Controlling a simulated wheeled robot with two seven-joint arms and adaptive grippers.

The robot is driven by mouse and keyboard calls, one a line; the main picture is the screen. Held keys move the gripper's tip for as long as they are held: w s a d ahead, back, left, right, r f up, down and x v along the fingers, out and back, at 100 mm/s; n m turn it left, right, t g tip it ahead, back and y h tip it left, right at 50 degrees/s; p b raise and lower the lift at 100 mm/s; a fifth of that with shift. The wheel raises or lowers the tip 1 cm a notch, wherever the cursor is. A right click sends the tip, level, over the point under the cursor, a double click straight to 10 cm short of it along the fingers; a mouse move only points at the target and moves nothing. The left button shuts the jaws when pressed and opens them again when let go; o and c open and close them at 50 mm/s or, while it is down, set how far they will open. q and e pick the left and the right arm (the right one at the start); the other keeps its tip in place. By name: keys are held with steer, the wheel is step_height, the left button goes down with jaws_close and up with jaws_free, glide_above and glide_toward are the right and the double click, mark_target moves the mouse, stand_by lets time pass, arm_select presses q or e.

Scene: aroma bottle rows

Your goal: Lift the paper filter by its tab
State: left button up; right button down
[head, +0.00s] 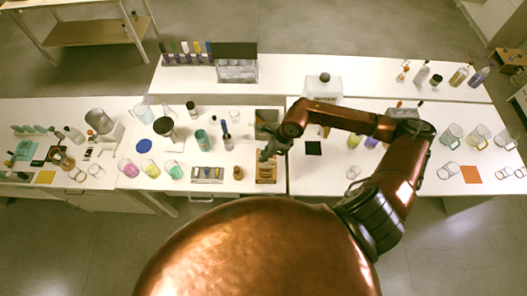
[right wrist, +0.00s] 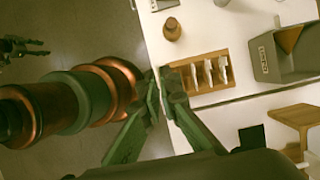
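The wooden rack (right wrist: 201,73) with upright white pieces (right wrist: 207,72) between its slats stands at the table edge in the right wrist view; these may be paper filters, but no tab can be made out. The rack also shows in the head view (head: 266,180). My right gripper (right wrist: 160,74) has its green fingertips together beside the rack's left end, with nothing seen between them. In the head view the right gripper (head: 267,153) is above the rack and partly hides it. A dark gripper, probably my left (right wrist: 27,47), shows small at the left edge, over the floor.
A grey labelled box (right wrist: 285,50) with a brown wedge inside stands beyond the rack. A small brown bottle (right wrist: 172,29) stands near the rack. Bottles and glassware crowd the left table. A black square (head: 313,148) lies right of the rack.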

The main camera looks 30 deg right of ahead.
steer(key=s+a, duration=0.6)
steer(key=s, duration=0.4)
steer(key=shift+s+a, duration=0.2)
steer(key=shift+s, duration=0.1)
